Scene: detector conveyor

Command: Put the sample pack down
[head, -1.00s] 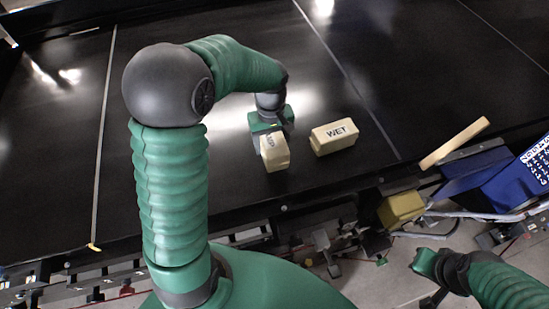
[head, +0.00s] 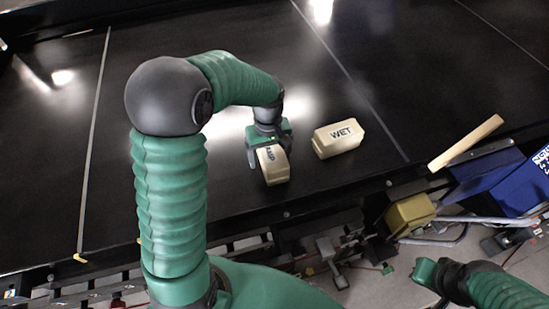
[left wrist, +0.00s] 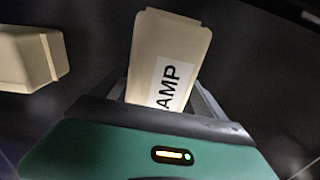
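The sample pack (head: 272,166) is a cream block with a label reading "AMP", the rest hidden. It lies at the near edge of the black conveyor and appears to rest on it. My left gripper (head: 269,155) is around it from above. In the left wrist view the pack (left wrist: 167,60) sits slightly askew between the fingers (left wrist: 165,100), with narrow gaps at its sides; the fingers look open. My right gripper (head: 428,272) is low at the right, away from the conveyor; its fingers are not clear.
A cream pack marked "WET" (head: 338,138) lies on the conveyor just right of the left gripper. A pale bar (head: 466,142), a blue box (head: 518,184) and a yellow block (head: 410,213) are at the right. The conveyor (head: 190,30) is clear at the left and back.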

